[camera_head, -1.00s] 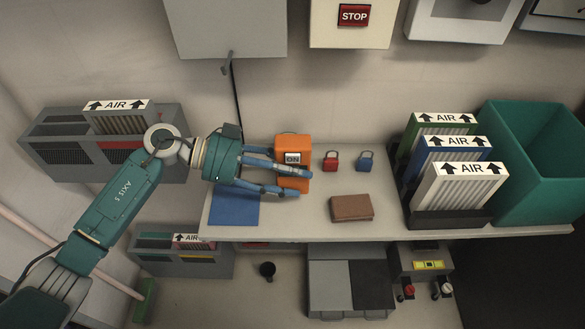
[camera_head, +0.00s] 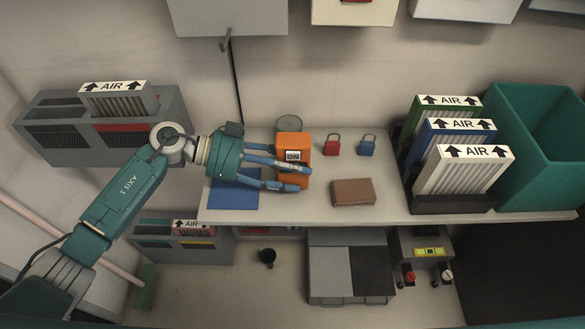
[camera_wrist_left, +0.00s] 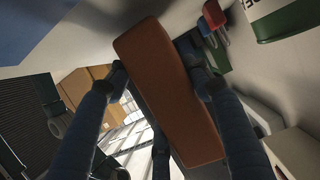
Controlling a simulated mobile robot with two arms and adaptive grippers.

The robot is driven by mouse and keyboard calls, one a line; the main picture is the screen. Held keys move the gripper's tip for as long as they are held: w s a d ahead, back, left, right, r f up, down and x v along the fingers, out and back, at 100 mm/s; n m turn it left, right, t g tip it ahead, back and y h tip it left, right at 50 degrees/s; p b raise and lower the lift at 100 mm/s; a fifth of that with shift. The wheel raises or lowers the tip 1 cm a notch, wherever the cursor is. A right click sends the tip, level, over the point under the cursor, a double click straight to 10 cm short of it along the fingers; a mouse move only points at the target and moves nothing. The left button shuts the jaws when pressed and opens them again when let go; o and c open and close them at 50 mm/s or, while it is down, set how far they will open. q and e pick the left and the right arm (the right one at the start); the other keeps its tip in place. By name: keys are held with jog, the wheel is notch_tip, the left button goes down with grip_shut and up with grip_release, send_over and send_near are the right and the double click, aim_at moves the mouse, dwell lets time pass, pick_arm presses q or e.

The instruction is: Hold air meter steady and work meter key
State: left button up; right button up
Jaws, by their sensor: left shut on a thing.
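The air meter appears to be the orange box (camera_head: 293,141) with a small "ON" display, over the shelf's left part. My left gripper (camera_head: 296,176) comes in from the left, its blue fingers shut around the box. In the left wrist view the orange body (camera_wrist_left: 165,85) stands tilted between the fingers of the left gripper (camera_wrist_left: 160,80). I cannot tell whether the box touches the shelf. A meter key is not recognisable; the fingers cover part of the box. My right gripper is not in view.
On the shelf (camera_head: 380,207) are a blue mat (camera_head: 232,198), red padlock (camera_head: 332,147), blue padlock (camera_head: 367,147) and brown block (camera_head: 352,191). A greenish round thing (camera_head: 289,123) lies behind the orange box. Air filters (camera_head: 464,175) and a teal bin (camera_head: 545,150) stand right.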

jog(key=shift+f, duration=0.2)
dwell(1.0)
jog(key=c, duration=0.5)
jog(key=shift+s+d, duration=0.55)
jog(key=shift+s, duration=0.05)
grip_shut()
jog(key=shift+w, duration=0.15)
